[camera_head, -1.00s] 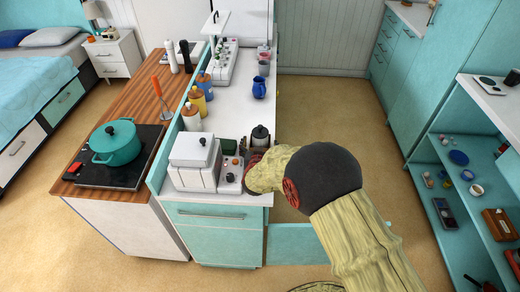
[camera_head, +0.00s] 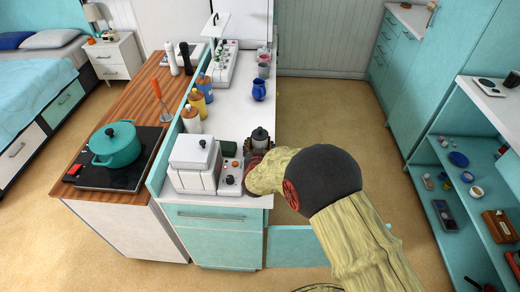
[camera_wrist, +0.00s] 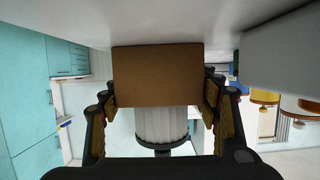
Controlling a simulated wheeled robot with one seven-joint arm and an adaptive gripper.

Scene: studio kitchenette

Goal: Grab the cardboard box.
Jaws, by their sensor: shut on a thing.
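The cardboard box (camera_wrist: 157,75) is a plain brown block in the wrist view, which is turned upside down. It sits between the two fingers of my gripper (camera_wrist: 160,97), which are shut on its left and right sides. In the head view my gripper (camera_head: 259,148) is low over the near right end of the white counter. The box cannot be made out there, as my wrist and fingers cover that spot. Whether it touches the counter is unclear.
A pale ribbed jar with a dark lid (camera_wrist: 160,125) stands just beyond the box. A white appliance (camera_head: 194,165) and its control panel (camera_head: 231,177) are left of my gripper. Bottles (camera_head: 191,118) and a blue jug (camera_head: 259,89) stand further back. The counter's middle is clear.

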